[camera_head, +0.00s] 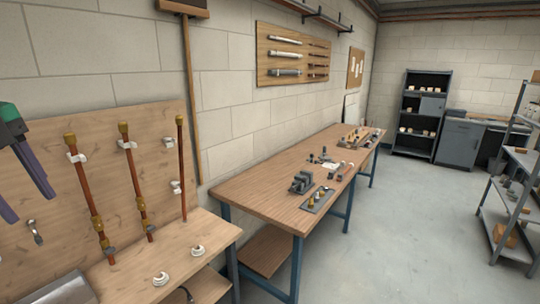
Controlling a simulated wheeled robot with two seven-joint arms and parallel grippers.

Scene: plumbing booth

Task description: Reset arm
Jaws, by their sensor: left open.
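My left gripper (22,190) comes in at the left edge of the head view, with a green and dark body and two long purple-grey fingers pointing down. Its fingers are apart with nothing between them. It hangs in front of the wooden backboard (60,146), left of the copper pipes. My right gripper is not in the view.
Copper pipes (139,193) with brass fittings stand along the backboard, above a low bench (190,240). White round fittings (161,279) lie on that bench. A long table (262,190) carries a vise (301,183) and small parts. The floor (400,220) to the right is clear.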

